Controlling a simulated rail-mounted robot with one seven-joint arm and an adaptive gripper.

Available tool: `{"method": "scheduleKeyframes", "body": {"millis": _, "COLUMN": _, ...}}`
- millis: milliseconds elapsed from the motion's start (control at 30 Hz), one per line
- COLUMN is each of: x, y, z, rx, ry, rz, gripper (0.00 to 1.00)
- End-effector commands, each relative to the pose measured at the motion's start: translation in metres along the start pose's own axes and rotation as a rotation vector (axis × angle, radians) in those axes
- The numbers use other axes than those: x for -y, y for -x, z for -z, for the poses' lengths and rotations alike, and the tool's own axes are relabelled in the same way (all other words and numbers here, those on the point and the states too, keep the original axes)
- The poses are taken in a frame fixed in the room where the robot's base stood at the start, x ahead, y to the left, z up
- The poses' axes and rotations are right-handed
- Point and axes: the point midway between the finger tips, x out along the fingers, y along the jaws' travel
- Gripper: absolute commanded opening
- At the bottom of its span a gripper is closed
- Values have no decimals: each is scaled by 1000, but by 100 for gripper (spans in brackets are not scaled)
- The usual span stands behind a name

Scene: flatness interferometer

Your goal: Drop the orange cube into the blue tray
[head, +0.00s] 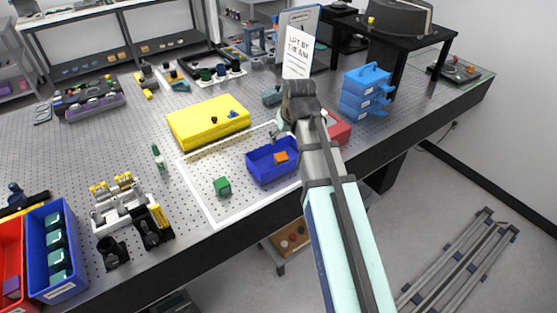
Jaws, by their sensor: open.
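The orange cube (281,157) is inside the blue tray (263,176), towards its right side, in the head view. The tray stands on the perforated metal table, within a white outlined rectangle. My gripper (281,124) is at the far end of my arm, behind the tray and apart from the cube. It is open, though its fingers are small and partly hidden by my own arm. A green cube (222,186) sits on the table to the left of the tray.
A yellow case (207,123) lies behind the tray. A red box (338,128) and stacked blue boxes (364,92) stand to the right of my arm. A blue bin (50,290) is at front left. The table's front edge runs close to the tray.

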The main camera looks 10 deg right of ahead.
Motion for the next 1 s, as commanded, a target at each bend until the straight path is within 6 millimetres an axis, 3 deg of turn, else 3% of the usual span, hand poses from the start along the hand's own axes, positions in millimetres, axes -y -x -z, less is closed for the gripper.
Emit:
{"method": "scheduleKeyframes", "body": {"millis": 100, "x": 0, "y": 17, "z": 0, "rx": -2, "ry": 0, "rz": 0, "gripper": 75}}
{"method": "scheduleKeyframes", "body": {"millis": 300, "x": 0, "y": 30, "z": 0, "rx": -1, "ry": 0, "rz": 0, "gripper": 75}}
{"method": "scheduleKeyframes", "body": {"millis": 800, "x": 0, "y": 32, "z": 0, "rx": 0, "ry": 0, "rz": 0, "gripper": 75}}
{"method": "scheduleKeyframes", "body": {"millis": 933, "x": -15, "y": 22, "z": 0, "rx": -8, "ry": -4, "rz": -30, "gripper": 75}}
{"method": "scheduleKeyframes", "body": {"millis": 1000, "x": -36, "y": 11, "z": -1, "rx": -16, "ry": -7, "rz": -71, "gripper": 75}}
